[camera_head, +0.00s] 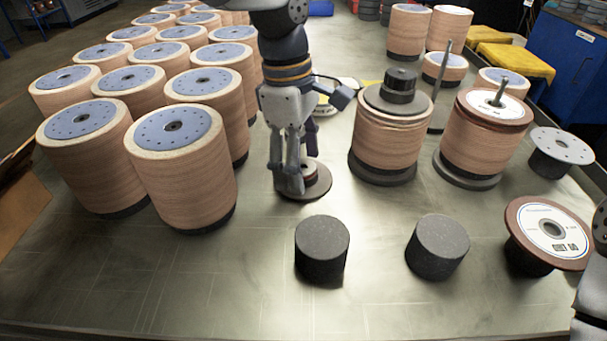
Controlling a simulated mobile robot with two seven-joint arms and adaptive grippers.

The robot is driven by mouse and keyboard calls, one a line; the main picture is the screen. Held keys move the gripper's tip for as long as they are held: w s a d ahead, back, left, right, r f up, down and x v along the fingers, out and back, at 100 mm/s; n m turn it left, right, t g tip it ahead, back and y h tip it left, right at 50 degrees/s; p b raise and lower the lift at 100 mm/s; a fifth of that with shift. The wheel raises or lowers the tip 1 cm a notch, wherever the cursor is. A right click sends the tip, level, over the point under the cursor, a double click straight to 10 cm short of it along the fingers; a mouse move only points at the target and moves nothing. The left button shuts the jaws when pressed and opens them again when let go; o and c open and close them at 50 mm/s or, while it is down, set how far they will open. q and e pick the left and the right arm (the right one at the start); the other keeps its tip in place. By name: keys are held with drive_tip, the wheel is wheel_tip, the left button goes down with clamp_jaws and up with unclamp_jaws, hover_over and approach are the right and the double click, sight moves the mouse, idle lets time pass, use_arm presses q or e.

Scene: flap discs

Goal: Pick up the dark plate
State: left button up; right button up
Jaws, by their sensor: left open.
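A dark round plate (318,187) with a brownish rim and a small raised centre lies flat on the table in the middle of the head view. My left gripper (298,178) points down over its left part, with its fingers apart. One finger reaches down at the plate's left side, and the other is farther back, partly hidden. I cannot tell whether the fingers touch the plate. The gripper hides the plate's left and back parts. Part of my right arm shows at the right edge; its jaws are cut off by the frame.
Many disc stacks (180,180) stand close on the left. A stack on a dark base (387,145) and one on a spindle (480,140) stand right. Two black cylinders (322,250) (437,247) stand in front, a labelled disc (548,230) farther right. The front left table is clear.

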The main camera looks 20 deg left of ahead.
use_arm(q)
drive_tip(key=shift+f, duration=0.3)
drive_tip(key=shift+w, duration=0.1)
clamp_jaws()
drive_tip(key=shift+r, duration=0.15)
